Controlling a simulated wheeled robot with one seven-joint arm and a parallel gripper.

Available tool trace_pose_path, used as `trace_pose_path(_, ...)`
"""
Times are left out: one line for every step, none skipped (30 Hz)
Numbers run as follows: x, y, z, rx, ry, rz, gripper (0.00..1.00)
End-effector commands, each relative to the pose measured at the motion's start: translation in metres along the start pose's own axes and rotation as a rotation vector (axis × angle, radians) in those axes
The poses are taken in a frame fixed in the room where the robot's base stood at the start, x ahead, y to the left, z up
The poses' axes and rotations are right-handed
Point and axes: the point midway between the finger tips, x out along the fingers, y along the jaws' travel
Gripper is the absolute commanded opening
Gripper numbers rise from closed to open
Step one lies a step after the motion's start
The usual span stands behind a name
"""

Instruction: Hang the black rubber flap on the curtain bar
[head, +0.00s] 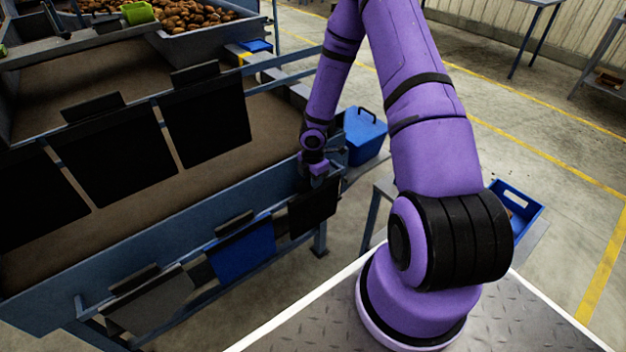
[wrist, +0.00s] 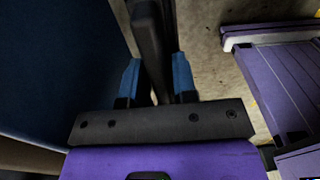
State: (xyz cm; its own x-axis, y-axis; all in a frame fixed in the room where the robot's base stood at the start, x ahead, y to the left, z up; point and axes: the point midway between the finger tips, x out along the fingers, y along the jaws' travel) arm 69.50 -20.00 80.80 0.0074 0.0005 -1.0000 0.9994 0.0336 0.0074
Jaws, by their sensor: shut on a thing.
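The black rubber flap (head: 313,208) is at the right end of the lower rack, in line with the other flaps there. My gripper (head: 317,172) is at its top edge. In the wrist view, the blue fingertips (wrist: 156,80) are shut on the flap's dark top strip (wrist: 150,40), one on each side. I cannot tell whether the flap still rests on the rack or is lifted clear. The curtain bar (head: 283,60) runs above the grader bed; several black flaps (head: 205,120) hang from it to the left. Its right stretch looks bare.
A blue flap (head: 243,252) and a grey flap (head: 152,302) hang on the lower rack left of my gripper. A blue lidded box (head: 365,135) stands just right of it. A blue crate (head: 514,212) is farther right. A potato tray (head: 205,42) is at the back.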

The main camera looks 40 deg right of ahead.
Motion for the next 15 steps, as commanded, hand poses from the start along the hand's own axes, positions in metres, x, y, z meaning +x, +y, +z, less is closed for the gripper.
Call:
trace_pose_path(-0.003,0.001,0.0,0.001,0.0,0.002,0.0)
trace_pose_path(-0.004,0.001,0.0,0.0,0.0,0.002,0.0)
trace_pose_path(-0.006,0.0,0.001,0.0,-0.001,0.002,0.0)
trace_pose_path(-0.007,0.0,0.001,0.0,-0.001,0.001,0.0)
trace_pose_path(-0.008,0.0,0.001,0.0,-0.001,0.001,0.0)
trace_pose_path(-0.01,0.0,0.001,0.001,-0.001,0.001,0.0)
trace_pose_path(-0.011,0.0,0.001,0.001,-0.001,0.001,0.0)
trace_pose_path(-0.012,0.0,0.0,0.001,0.0,0.0,0.0)
trace_pose_path(-0.014,0.0,0.0,0.001,0.0,0.0,0.0)
trace_pose_path(-0.015,0.0,0.0,0.0,0.0,0.0,0.0)
trace_pose_path(-0.016,0.0,0.0,0.0,0.0,0.0,0.0)
trace_pose_path(-0.018,0.0,0.0,0.0,-0.001,0.001,0.0)
trace_pose_path(-0.019,0.0,0.0,0.0,-0.001,0.001,0.0)
trace_pose_path(-0.021,0.0,0.001,0.0,-0.001,0.001,0.0)
trace_pose_path(-0.022,0.001,0.0,0.0,-0.001,0.002,0.0)
